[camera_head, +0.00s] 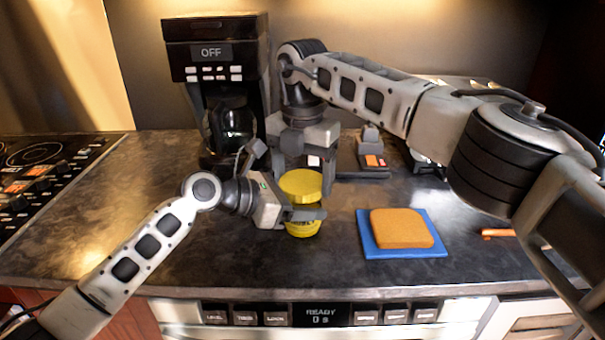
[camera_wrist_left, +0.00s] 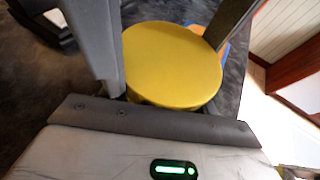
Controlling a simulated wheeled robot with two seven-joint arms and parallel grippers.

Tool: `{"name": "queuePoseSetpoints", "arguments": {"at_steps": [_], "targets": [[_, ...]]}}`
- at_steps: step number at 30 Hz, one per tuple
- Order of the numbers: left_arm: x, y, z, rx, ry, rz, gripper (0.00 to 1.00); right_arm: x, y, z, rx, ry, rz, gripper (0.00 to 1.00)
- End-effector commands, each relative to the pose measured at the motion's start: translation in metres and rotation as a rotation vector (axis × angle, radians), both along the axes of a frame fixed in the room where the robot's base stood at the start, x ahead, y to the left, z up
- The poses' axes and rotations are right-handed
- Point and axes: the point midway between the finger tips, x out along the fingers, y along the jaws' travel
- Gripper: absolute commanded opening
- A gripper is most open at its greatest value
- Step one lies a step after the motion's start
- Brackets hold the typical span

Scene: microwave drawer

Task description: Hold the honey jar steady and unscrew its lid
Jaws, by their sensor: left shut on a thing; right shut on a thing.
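The yellow honey jar (camera_head: 303,229) stands upright on the dark counter, partly hidden by my left gripper (camera_head: 305,214). That gripper comes in low from the left and is shut around the jar's body. The wide round yellow lid (camera_head: 301,184) is over the jar, and its flat top fills the middle of the left wrist view (camera_wrist_left: 172,64). My right gripper (camera_head: 302,172) reaches down from above, its fingers shut on opposite sides of the lid. Whether the lid is still seated on the jar cannot be told, as the left gripper covers the joint.
A black coffee maker (camera_head: 215,75) stands behind on the left, and a cooktop (camera_head: 55,165) lies at far left. A bread slice (camera_head: 402,228) lies on a blue board (camera_head: 390,254) to the right. A small orange object (camera_head: 497,233) lies farther right. The front counter is clear.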

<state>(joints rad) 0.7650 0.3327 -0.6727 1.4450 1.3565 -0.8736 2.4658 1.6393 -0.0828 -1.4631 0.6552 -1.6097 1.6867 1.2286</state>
Motion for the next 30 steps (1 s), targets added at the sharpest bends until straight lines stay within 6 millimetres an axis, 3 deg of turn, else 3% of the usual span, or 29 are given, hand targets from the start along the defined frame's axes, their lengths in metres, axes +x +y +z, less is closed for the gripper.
{"name": "queuePoseSetpoints", "arguments": {"at_steps": [1, 3, 13, 22, 30], "targets": [[0.0, 0.0, 0.0, 0.001, 0.0, 0.001, 0.0, 0.0, 0.0, 0.0, 0.0, -0.001, -0.001, 0.77], [0.0, 0.0, 0.0, 0.001, 0.0, 0.001, 0.0, 0.0, 0.0, 0.0, 0.0, -0.001, -0.002, 0.96], [-0.001, -0.001, 0.0, 0.0, 0.0, -0.003, 0.0, 0.0, 0.001, 0.004, 0.003, -0.001, 0.0, 0.96], [-0.001, -0.001, -0.001, 0.001, 0.003, -0.003, 0.0, 0.0, 0.002, 0.04, 0.004, -0.003, 0.0, 0.96], [0.0, 0.0, -0.001, 0.0, 0.002, -0.001, 0.0, 0.0, 0.001, 0.046, 0.002, 0.0, -0.001, 0.96]]}}
